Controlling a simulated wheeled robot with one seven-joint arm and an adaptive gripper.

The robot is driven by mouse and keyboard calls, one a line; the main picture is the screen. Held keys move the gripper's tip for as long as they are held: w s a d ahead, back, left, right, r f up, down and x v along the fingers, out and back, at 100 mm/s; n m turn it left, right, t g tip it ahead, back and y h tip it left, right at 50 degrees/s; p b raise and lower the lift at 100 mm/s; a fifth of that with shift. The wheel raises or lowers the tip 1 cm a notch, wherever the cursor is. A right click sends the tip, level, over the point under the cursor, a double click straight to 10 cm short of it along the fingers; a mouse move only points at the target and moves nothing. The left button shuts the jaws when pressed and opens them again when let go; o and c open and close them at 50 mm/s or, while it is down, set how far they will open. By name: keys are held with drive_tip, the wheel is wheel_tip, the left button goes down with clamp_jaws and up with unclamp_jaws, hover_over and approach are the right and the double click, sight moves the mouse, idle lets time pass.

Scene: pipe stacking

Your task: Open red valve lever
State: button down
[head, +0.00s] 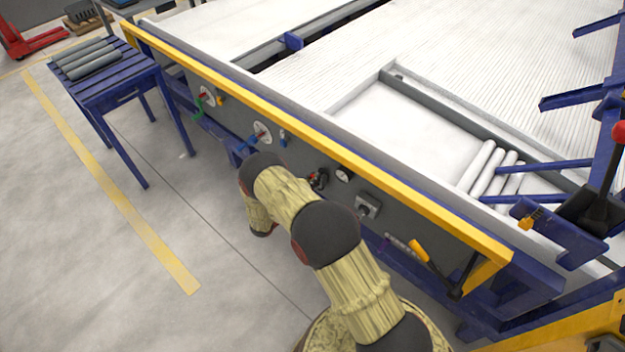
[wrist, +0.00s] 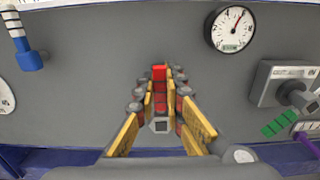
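The red valve lever (wrist: 159,76) shows in the middle of the wrist view, in front of the grey panel. A grey metal fitting (wrist: 160,125) shows below it. My gripper (wrist: 161,78) reaches toward the panel with its yellow-padded fingers on either side of the lever. The fingers stand apart, and I cannot tell whether either one touches the lever. In the head view, my arm covers most of the gripper, and only a small dark part (head: 318,179) shows against the panel. I cannot make out the lever there.
A round gauge (wrist: 231,28) and a switch box (wrist: 284,85) are to the right on the panel. A blue-handled valve (wrist: 26,46) is to the left. A yellow rail (head: 300,118) runs along the panel top. A blue pipe table (head: 108,88) stands far left; floor between is clear.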

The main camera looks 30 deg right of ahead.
drive_tip(key=c, duration=1.8)
unclamp_jaws()
drive_tip(key=shift+c, duration=0.2)
drive_tip(key=v, duration=1.2)
